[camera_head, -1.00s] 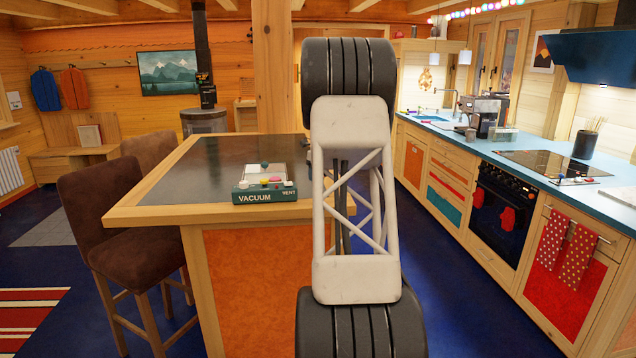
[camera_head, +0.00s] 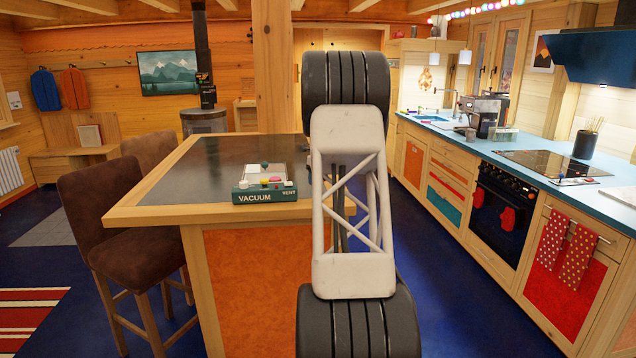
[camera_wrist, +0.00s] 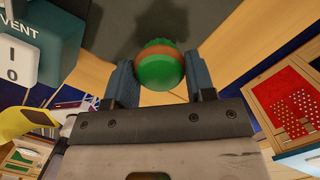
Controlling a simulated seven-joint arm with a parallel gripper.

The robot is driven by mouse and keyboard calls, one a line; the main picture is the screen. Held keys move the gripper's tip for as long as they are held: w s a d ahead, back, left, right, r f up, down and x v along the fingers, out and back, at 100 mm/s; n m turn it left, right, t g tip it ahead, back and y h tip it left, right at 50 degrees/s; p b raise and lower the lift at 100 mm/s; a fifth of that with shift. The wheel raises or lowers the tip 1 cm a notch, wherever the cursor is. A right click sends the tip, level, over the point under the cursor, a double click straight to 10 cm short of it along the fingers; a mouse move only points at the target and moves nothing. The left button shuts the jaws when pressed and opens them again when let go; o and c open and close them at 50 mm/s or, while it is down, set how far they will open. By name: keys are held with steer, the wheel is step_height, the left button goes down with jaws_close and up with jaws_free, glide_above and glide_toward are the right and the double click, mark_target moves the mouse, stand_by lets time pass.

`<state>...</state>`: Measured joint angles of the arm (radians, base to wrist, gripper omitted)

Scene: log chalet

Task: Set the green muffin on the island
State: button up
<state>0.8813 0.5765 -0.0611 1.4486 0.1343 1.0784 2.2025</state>
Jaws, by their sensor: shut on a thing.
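The green muffin (camera_wrist: 158,68), with an orange-brown band, is between the two fingers of my gripper (camera_wrist: 161,84) in the wrist view. The gripper is shut on it. The island (camera_head: 215,160) has a dark top with a wooden rim and stands left of centre in the head view. In the wrist view its dark top (camera_wrist: 215,18) lies below the muffin, with a shadow on it. The muffin appears held above the top near its wooden edge; the exact gap is hard to tell. In the head view my arm hides the gripper and muffin.
A green control box marked VACUUM and VENT (camera_head: 264,191) sits on the island near its front right and shows close at left in the wrist view (camera_wrist: 48,42). Brown bar stools (camera_head: 105,215) stand at left. The blue counter (camera_head: 535,165) runs along the right. Much of the island top is clear.

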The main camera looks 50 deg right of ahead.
steer(key=shift+f, duration=0.6)
steer(key=shift+f, duration=0.15)
steer(key=o, duration=0.9)
steer(key=r, duration=0.4)
steer(key=s+r, duration=0.1)
steer(key=r, duration=0.7)
steer(key=shift+s+r, duration=0.1)
steer(key=shift+s, duration=0.3)
